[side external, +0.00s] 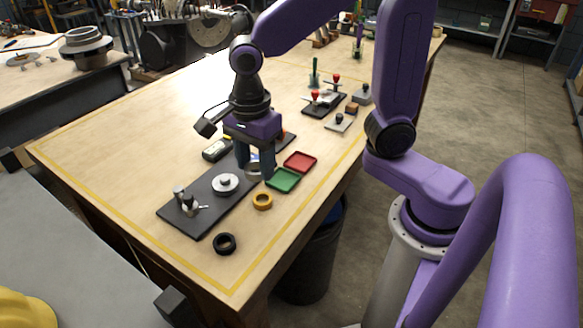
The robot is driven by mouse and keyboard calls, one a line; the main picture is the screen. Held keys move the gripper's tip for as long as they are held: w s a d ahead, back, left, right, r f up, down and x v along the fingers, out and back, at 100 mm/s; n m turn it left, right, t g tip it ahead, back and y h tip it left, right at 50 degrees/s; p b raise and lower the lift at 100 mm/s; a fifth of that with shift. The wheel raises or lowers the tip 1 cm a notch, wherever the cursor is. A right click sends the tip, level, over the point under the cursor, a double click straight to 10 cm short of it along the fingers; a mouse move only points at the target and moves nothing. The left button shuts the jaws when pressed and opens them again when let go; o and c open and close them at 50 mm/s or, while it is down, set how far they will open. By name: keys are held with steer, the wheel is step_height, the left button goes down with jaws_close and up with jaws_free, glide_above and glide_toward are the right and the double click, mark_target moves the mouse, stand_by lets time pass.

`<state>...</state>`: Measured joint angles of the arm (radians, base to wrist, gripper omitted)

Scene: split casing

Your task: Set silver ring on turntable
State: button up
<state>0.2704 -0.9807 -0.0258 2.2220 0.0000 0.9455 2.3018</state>
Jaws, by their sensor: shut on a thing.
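My gripper (255,168) points down over the far end of the dark base plate (207,214). It is shut on a small silver ring (253,168), mostly hidden between the fingers. The round silver turntable (225,184), with a raised centre, sits on the plate, just left of and nearer the camera than my gripper. The held ring is apart from it. I cannot tell the ring's exact height above the plate.
A small clamp-like fixture (188,202) stands on the plate's near end. An orange ring (262,201), a black ring (225,243), a green tray (283,180) and a red tray (300,161) lie close by. A dark meter (216,149) lies behind. The table's front left is clear.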

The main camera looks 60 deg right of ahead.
glide_above(225, 178)
step_height(225, 178, down, 4)
steer(key=shift+a+r, duration=0.1)
steer(key=shift+r, duration=0.15)
steer(key=shift+f, duration=2.6)
steer(key=shift+f, duration=0.8)
steer(key=o, duration=1.6)
steer(key=shift+r, duration=3.5)
